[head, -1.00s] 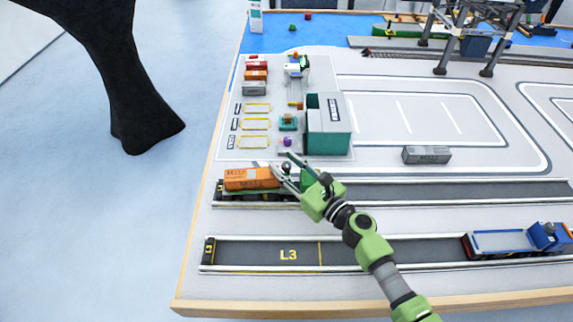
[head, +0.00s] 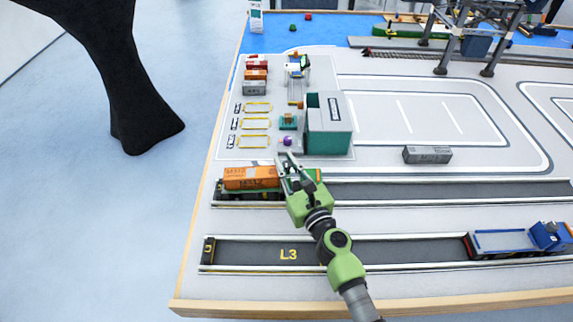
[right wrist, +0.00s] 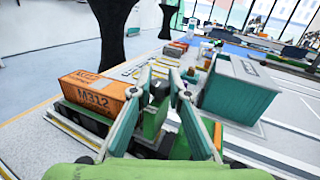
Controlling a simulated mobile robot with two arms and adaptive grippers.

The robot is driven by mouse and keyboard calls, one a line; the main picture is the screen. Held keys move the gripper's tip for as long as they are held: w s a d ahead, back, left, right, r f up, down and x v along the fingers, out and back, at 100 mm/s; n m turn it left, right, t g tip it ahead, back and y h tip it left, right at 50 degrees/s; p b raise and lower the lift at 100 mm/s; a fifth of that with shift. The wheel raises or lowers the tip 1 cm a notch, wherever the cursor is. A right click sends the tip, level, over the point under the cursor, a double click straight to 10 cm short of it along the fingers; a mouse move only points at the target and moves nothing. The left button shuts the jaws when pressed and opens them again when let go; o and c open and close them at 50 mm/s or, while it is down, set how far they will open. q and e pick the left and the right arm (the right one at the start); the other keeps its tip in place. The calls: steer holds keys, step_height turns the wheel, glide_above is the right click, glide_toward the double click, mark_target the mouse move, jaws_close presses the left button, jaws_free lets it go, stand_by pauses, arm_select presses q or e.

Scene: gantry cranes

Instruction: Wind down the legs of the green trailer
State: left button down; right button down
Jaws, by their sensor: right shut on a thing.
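The green trailer (head: 268,189) stands in the upper dark lane with an orange container, marked M312 in the right wrist view (right wrist: 95,95), on its left part. My right gripper (head: 287,157) is over the trailer, just right of the container. In the right wrist view its fingers (right wrist: 160,83) are closed around a small dark round part (right wrist: 159,89), which looks like a crank knob. Green trailer bodywork (right wrist: 154,121) shows below them. The gripper hides much of the part and of the trailer's right end. The legs cannot be made out. My left gripper is out of view.
A teal-green box building (head: 328,140) stands close behind the gripper. A grey container (head: 427,154) lies to the right. A blue truck (head: 548,236) with a trailer stands in lane L3. Lane L3's left part is clear.

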steer(key=c, duration=1.9)
jaws_free()
steer(key=v, duration=1.2)
steer(key=shift+d, duration=0.1)
